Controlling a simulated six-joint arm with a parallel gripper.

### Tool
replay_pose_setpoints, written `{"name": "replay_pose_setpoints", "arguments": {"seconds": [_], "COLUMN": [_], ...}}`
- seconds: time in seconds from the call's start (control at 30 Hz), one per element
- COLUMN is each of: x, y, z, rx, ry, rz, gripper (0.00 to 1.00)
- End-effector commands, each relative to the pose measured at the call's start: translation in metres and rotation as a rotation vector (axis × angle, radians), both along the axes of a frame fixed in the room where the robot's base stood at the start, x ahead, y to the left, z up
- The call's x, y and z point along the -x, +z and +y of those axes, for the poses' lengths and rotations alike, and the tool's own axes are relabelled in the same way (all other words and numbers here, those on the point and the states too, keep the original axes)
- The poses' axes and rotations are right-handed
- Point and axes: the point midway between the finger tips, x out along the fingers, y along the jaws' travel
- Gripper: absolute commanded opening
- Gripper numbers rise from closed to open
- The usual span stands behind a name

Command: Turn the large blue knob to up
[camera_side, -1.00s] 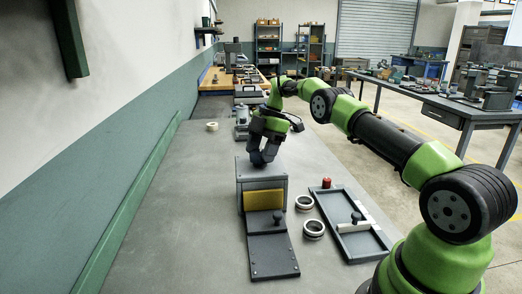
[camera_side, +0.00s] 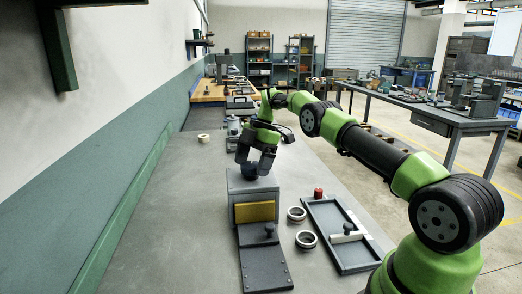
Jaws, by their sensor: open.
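A grey box (camera_side: 268,190) with a yellow front panel (camera_side: 255,212) stands on the bench. A dark, bluish round knob (camera_side: 249,171) sits on its top; its pointing direction cannot be made out. My gripper (camera_side: 255,166) is open and points down just above the box, its fingers around or just behind the knob. Part of the knob is hidden, and I cannot tell if the fingers touch it.
A dark plate with a small knob (camera_side: 269,229) lies in front of the box. Two rings (camera_side: 306,240) lie to its right, beside a shallow tray (camera_side: 324,244) with a red cylinder (camera_side: 318,193) at its far corner. A tape roll (camera_side: 203,138) lies farther back. The bench's left side is clear.

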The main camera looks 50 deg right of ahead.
Motion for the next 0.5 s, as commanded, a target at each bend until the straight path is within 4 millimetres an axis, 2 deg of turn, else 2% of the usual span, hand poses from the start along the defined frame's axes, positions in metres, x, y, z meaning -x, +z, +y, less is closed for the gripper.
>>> {"name": "replay_pose_setpoints", "arguments": {"seconds": [0.27, 0.5], "x": [0.0006, 0.0013], "y": [0.0011, 0.001], "z": [0.0004, 0.0008], "rx": [-0.001, -0.001], "ry": [-0.088, -0.286], "rz": [0.002, 0.001], "gripper": [0.84, 0.84]}}
